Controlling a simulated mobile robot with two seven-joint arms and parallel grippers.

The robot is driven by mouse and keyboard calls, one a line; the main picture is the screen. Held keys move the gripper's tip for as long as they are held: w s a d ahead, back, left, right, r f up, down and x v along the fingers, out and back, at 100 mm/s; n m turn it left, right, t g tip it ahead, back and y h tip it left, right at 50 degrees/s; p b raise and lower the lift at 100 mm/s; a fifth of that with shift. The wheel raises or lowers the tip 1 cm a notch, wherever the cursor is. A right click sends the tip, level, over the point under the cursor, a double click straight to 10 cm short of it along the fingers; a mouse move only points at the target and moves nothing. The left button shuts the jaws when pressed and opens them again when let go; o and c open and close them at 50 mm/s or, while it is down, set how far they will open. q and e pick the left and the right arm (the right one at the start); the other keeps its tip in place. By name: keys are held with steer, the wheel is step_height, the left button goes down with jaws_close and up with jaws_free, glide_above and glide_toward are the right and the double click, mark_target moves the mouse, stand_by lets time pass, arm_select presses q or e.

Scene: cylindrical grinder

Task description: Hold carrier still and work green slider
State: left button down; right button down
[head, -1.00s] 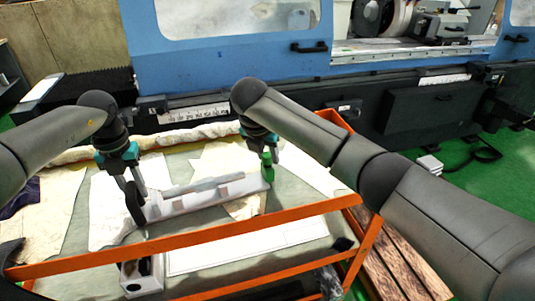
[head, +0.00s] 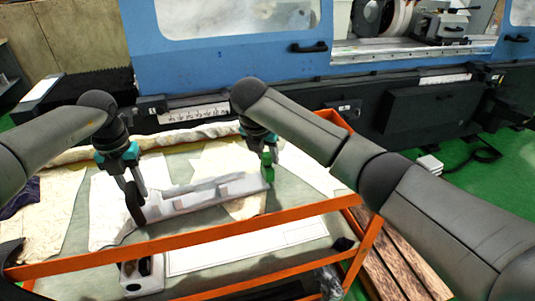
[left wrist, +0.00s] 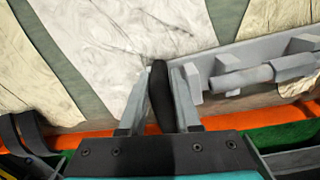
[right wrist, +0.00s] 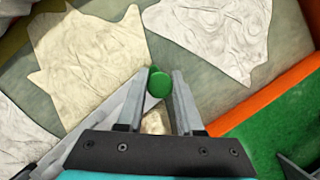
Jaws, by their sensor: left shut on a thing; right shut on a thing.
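The carrier (head: 205,197) is a long pale-grey frame lying across the workbench; its inner rod and walls show in the left wrist view (left wrist: 240,78). A black upright handle (left wrist: 160,95) stands at its left end. My left gripper (head: 133,193) is shut on this handle, one finger on each side. The green slider (head: 267,168) is at the carrier's right end; its round green top shows in the right wrist view (right wrist: 160,83). My right gripper (head: 266,158) is shut on it from above. The slider's lower part is mostly hidden by the fingers.
The bench (head: 75,215) has an orange rail (head: 195,238) along its front, with a small grey block (head: 142,275) near it. Crumpled pale sheets (head: 232,165) lie around the carrier. The blue grinder (head: 225,62) stands behind. Green floor (head: 440,200) lies to the right.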

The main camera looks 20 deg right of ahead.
steer(key=a, duration=0.6)
steer(key=shift+s+a, duration=0.25)
steer(key=c, duration=0.5)
jaws_free()
steer(key=shift+d, duration=0.1)
steer(key=shift+c, duration=0.2)
steer(key=shift+r, duration=0.1)
steer(key=v, duration=1.2)
steer(key=shift+s, duration=0.1)
steer(key=shift+c, duration=0.2)
